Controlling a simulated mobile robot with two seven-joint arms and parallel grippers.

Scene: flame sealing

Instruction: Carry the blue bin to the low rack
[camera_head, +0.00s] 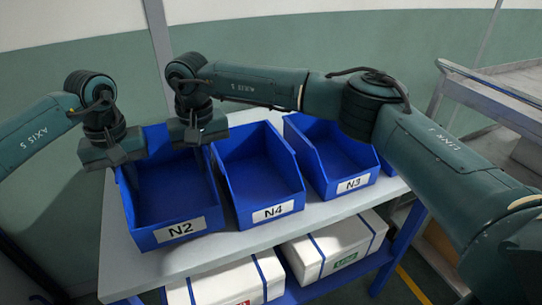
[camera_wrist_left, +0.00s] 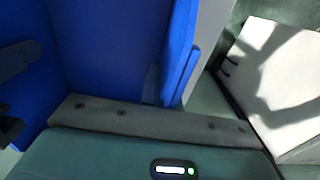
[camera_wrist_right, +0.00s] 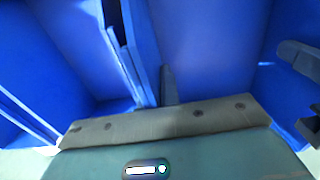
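Three open blue bins stand in a row on a pale shelf top: N2 (camera_head: 176,199) at left, N4 (camera_head: 258,176) in the middle and N3 (camera_head: 338,157) at right. The task does not say which bin it means. My left gripper (camera_head: 114,150) is over N2's back left rim; my right gripper (camera_head: 199,128) is over its back right, near N4. Blue walls lie close to the fingers in the left wrist view (camera_wrist_left: 152,86) and right wrist view (camera_wrist_right: 167,86); I cannot tell whether either grips. No low rack is clearly identifiable.
The pale shelf top (camera_head: 240,239) has a bare front strip. White boxes (camera_head: 231,281) with blue straps sit on the blue lower shelf (camera_head: 335,286). A grey metal trolley (camera_head: 490,92) stands at the right. My right arm crosses above N4 and N3.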

